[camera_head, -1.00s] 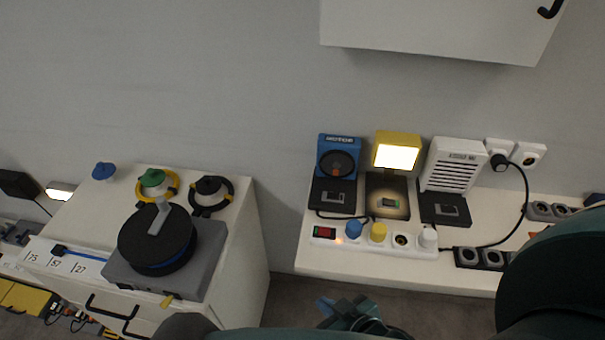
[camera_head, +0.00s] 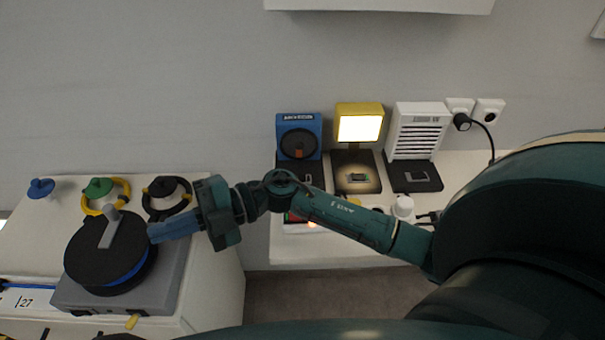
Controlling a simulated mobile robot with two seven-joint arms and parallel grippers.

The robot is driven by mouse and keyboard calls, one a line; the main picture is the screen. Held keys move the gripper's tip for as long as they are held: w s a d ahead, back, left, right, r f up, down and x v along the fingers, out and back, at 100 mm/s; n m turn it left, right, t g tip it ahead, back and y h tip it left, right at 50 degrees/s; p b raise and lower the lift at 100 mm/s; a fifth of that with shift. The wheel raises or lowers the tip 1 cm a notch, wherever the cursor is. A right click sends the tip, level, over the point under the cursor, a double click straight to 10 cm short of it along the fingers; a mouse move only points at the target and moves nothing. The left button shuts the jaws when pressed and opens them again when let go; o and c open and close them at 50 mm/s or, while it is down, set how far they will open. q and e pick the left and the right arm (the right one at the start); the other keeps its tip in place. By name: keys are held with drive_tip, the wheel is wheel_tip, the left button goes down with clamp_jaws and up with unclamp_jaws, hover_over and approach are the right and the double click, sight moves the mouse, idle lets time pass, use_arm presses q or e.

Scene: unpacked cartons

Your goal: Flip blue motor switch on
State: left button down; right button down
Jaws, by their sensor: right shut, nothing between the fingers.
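The blue motor unit (camera_head: 299,125) stands at the back of the white right-hand counter, with a round black disc and an orange mark on its face. Its black base (camera_head: 285,166) lies in front of it. My right arm crosses in front of that base, so its switch is partly hidden and I cannot tell its position. My right gripper (camera_head: 154,233) reaches left past the counter. Its blue fingers are shut and empty, by the right edge of the black round dial (camera_head: 95,255); I cannot tell whether they touch it. My left gripper is not in view.
A lit yellow lamp (camera_head: 359,109) and a white slatted unit (camera_head: 419,127) stand right of the motor. A white left cabinet (camera_head: 218,300) carries blue, green and black knobs. A gap with grey floor (camera_head: 330,295) separates the two furniture pieces. A white wall cabinet hangs above.

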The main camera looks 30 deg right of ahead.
drive_tip(key=w+d+f+n+g+h+b, duration=0.1)
drive_tip(key=d+f+n+g+h, duration=0.25)
drive_tip(key=h, duration=0.25)
wheel_tip(320, 180, up, 2)
drive_tip(key=m+t+h+b, duration=0.1)
drive_tip(key=m+h+b, duration=0.25)
drive_tip(key=h, duration=1.05)
hover_over(304, 177)
drive_tip(key=a, duration=0.1)
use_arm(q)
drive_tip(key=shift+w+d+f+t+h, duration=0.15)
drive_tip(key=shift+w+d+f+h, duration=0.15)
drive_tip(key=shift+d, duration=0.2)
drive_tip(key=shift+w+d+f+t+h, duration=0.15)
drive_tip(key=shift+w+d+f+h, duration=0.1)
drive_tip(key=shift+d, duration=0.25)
use_arm(e)
drive_tip(key=shift+w, duration=0.4)
drive_tip(key=shift+a, duration=0.1)
drive_tip(key=f, duration=0.8)
drive_tip(key=shift+s+d+f+b, duration=0.25)
drive_tip(key=shift+s+d+b, duration=0.05)
drive_tip(key=shift+d, duration=0.1)
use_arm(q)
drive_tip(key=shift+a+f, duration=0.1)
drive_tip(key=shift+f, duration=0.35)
use_arm(e)
drive_tip(key=shift+d+f, duration=0.1)
drive_tip(key=shift+f, duration=0.6)
